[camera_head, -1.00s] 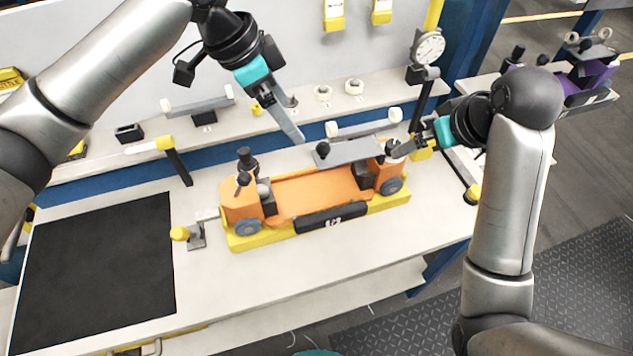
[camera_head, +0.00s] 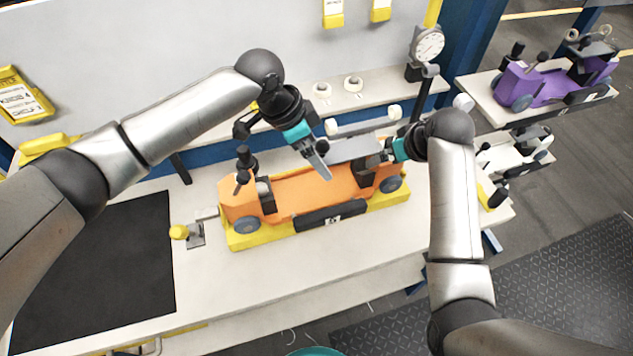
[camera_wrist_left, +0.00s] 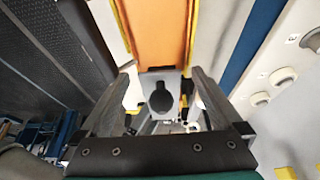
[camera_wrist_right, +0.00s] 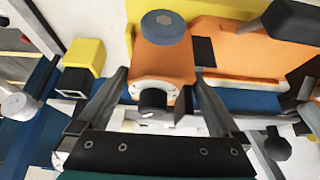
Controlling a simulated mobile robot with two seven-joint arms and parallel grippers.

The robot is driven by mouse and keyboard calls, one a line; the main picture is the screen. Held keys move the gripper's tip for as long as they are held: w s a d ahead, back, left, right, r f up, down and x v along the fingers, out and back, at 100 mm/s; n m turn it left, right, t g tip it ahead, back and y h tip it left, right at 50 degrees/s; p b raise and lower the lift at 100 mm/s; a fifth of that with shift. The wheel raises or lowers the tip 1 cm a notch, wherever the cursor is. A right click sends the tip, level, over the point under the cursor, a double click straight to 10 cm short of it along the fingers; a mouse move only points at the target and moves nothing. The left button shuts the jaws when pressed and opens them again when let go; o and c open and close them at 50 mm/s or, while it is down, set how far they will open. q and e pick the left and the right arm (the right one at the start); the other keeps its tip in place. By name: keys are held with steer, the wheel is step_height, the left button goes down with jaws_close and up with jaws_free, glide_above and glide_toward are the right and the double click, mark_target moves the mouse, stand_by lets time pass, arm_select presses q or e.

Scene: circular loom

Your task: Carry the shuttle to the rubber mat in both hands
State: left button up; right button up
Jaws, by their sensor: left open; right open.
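The orange shuttle (camera_head: 310,192) has blue-grey wheels and rests on a yellow base on the bench. The black rubber mat (camera_head: 95,270) lies flat and bare at the left. My left gripper (camera_head: 322,168) is open and empty above the shuttle's right half; a dark knob on a grey plate (camera_wrist_left: 160,82) shows between its fingers. My right gripper (camera_head: 368,163) is open by the shuttle's right end. In the right wrist view the orange end (camera_wrist_right: 165,62) and a black knob (camera_wrist_right: 153,100) lie between the fingers. My arms hide part of the right end.
A dial gauge (camera_head: 429,46) stands behind on the right. A small yellow-knobbed clamp (camera_head: 195,234) stands between mat and shuttle. A purple shuttle (camera_head: 548,88) sits on a shelf at the right. The bench front (camera_head: 300,262) is clear.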

arm_select(q)
steer(key=shift+x, duration=0.8)
arm_select(e)
steer(key=shift+x, duration=0.75)
arm_select(q)
jaws_close()
arm_select(e)
jaws_close()
